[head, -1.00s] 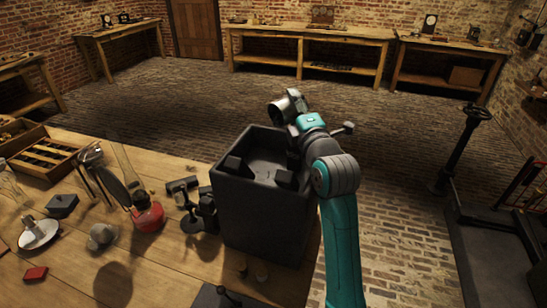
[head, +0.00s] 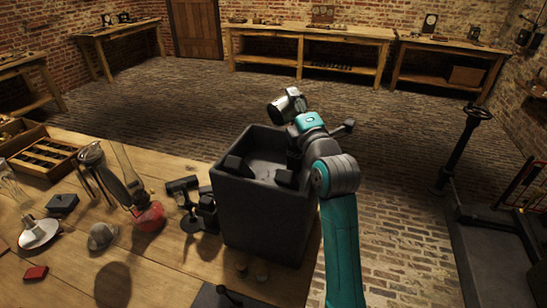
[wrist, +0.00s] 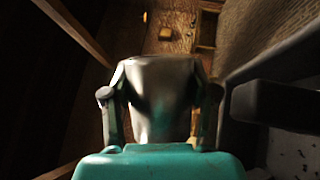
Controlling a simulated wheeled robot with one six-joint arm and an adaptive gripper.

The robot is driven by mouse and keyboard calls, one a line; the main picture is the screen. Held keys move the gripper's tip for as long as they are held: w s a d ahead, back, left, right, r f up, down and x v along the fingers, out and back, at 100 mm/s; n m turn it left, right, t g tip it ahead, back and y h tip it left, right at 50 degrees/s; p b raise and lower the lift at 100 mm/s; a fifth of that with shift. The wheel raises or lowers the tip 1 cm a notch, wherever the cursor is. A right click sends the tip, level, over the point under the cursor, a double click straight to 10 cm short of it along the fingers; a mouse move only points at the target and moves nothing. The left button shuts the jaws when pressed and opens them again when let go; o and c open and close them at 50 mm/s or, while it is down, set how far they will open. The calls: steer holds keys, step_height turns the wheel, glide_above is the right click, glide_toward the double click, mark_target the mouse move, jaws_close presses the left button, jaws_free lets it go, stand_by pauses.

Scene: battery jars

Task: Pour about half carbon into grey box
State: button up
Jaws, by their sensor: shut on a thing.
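The grey box (head: 262,220) stands at the table's front right, dark and open-topped, with a pale floor and dark blocks inside. My gripper (wrist: 160,92) is shut on a shiny metal jar (wrist: 163,75), one finger on each side of it. In the head view the jar (head: 287,105) is above the box's far rim, tilted over with its end toward the left. The carbon inside the jar cannot be made out, and no falling stream shows. My arm hides the box's right side.
Left of the box are dark metal fittings (head: 188,195), a red lamp (head: 149,216), a small grey dome (head: 102,236) and a wooden tray (head: 45,157). A black post (head: 458,150) stands at the right.

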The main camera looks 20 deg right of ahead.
steer(key=shift+a+r+n, duration=0.15)
steer(key=shift+r+n, duration=0.1)
steer(key=shift+n, duration=0.25)
stand_by(0.9)
steer(key=shift+s+a+f+n+t+y, duration=0.2)
steer(key=shift+f+n+t+y, duration=0.25)
steer(key=shift+n, duration=0.35)
stand_by(0.9)
steer(key=shift+r, duration=0.1)
steer(key=shift+w+d+r+m+g+h, duration=0.1)
steer(key=shift+r+m+g+h, duration=0.15)
steer(key=shift+r+m, duration=0.2)
steer(key=shift+w+d+f+m+g, duration=0.15)
steer(key=shift+d+f+m, duration=0.1)
steer(key=shift+m, duration=0.35)
steer(key=shift+d+f+m+g, duration=0.1)
steer(key=shift+f+m+g, duration=0.1)
steer(key=shift+m, duration=0.35)
steer(key=shift+h, duration=0.4)
